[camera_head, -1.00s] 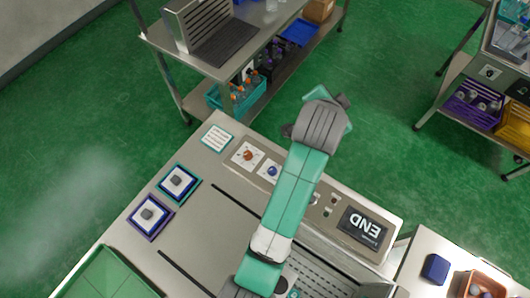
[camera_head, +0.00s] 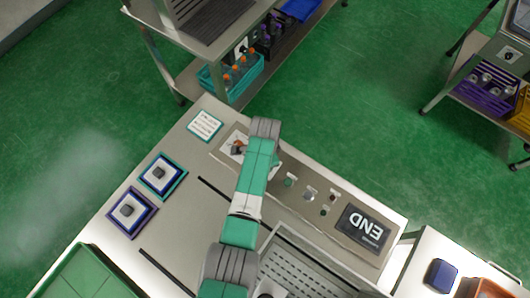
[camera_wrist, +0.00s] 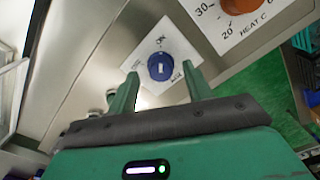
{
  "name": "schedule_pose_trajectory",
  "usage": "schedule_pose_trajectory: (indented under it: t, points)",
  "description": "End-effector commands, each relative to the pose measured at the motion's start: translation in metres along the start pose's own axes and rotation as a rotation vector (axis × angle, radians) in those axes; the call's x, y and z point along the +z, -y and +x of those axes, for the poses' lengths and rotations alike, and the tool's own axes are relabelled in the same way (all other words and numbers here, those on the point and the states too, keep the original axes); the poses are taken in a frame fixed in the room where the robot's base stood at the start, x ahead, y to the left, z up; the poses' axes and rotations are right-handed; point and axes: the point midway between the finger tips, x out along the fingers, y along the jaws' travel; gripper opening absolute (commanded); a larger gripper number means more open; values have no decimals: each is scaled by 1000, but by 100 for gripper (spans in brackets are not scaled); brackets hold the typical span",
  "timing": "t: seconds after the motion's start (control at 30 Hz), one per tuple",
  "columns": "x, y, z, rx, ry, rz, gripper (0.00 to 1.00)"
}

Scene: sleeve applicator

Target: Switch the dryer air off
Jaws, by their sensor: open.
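The blue knob (camera_wrist: 159,67) sits on a white label plate (camera_wrist: 150,48) in the wrist view. "ON" is printed by its upper edge; the other small words are hard to read. A white mark shows on the knob's face, but which word it points to I cannot tell. My gripper (camera_wrist: 160,72) is open, its two green fingers on either side of the knob in the picture; contact is not visible. In the head view my arm hides the blue knob and the gripper.
Small buttons (camera_head: 310,194) and an "END" screen (camera_head: 363,228) lie to the right on the panel. A metal shelf cart (camera_head: 205,50) stands behind.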

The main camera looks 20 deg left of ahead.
Motion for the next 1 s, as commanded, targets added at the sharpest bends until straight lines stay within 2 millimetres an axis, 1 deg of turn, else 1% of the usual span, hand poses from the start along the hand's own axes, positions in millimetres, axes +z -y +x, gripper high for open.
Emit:
schedule_pose_trajectory:
  t: [0.03, 0.1, 0.33, 0.37, 0.5, 0.57, 0.6, 0.83, 1.0]
  points:
    - [0, 0, 5, 0, 0, 0, 50]
    - [0, 0, 8, -1, -1, 0, 50]
    - [0, 0, 9, -2, -1, 0, 50]
    - [0, 0, 9, -1, -1, 0, 48]
    - [0, 0, 9, -1, -1, 0, 21]
    - [0, 0, 9, -1, -1, 0, 9]
    - [0, 0, 9, -1, -1, 0, 5]
    - [0, 0, 8, -1, -1, -21, 6]
    - [0, 0, 8, 0, -1, -97, 6]
